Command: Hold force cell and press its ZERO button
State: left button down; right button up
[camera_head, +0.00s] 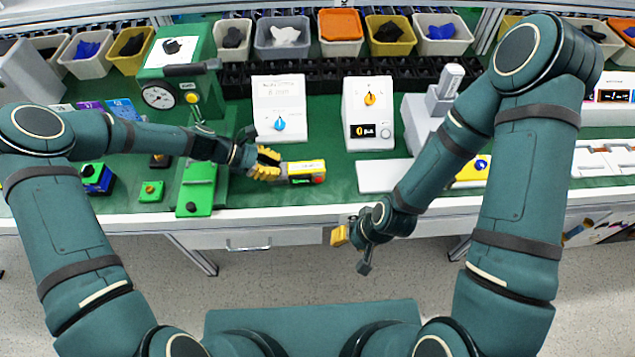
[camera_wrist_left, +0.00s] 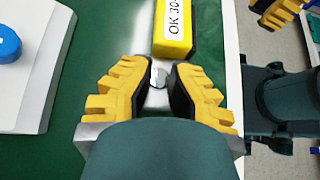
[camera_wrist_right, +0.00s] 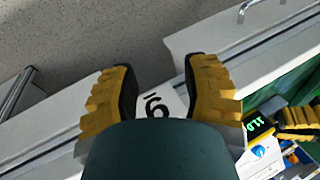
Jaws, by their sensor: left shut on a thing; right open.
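The force cell (camera_head: 307,168) is a small yellow block with a dark front and a red spot at its right end. It is at the table's front, just right of my left gripper (camera_head: 268,163). In the left wrist view, my left fingers (camera_wrist_left: 160,82) are shut on a grey metal part of it, with the yellow body (camera_wrist_left: 174,32) beyond them. The right wrist view shows its green-digit display (camera_wrist_right: 258,127). No ZERO lettering is readable. My right gripper (camera_head: 351,252) is open and empty, in front of and below the table edge, apart from the cell.
A white box with a blue knob (camera_head: 279,123) stands behind the cell. A box with an orange knob (camera_head: 369,99) stands to its right. A green press stand (camera_head: 200,172) is left of my left gripper. A white plate (camera_head: 385,176) lies right of the cell.

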grip_shut()
dwell(1.2)
